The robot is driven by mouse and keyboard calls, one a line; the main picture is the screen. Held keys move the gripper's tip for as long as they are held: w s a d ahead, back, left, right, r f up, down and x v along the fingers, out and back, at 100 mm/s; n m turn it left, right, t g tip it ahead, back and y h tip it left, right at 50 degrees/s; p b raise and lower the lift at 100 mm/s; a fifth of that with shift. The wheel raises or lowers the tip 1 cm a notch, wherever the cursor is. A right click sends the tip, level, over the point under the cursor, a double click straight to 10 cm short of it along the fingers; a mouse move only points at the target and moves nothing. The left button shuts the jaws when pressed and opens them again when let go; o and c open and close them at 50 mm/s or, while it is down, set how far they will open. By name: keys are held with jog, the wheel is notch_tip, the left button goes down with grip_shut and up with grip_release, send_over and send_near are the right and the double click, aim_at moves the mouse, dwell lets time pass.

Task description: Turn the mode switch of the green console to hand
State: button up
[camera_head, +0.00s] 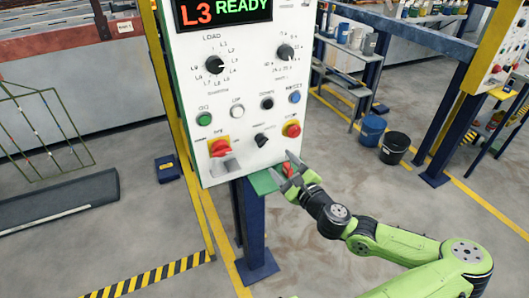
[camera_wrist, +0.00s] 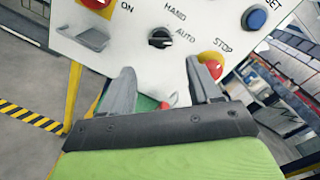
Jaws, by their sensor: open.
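A red stop button (camera_head: 292,130) sits right of the switch and a red-and-yellow main switch (camera_head: 220,147) to its left. A small red thing (camera_wrist: 165,104) shows between the fingers. A blue post (camera_head: 256,225) stands below the panel. Buckets (camera_head: 394,148) stand to the right.

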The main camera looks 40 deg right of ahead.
aim_at(264, 143)
jog(key=x, duration=1)
jog(key=shift+w+d+r+b, duration=0.1)
jog(key=shift+w+r+b, duration=0.05)
jog(key=shift+w+b, duration=0.2)
jog(key=c, duration=0.9)
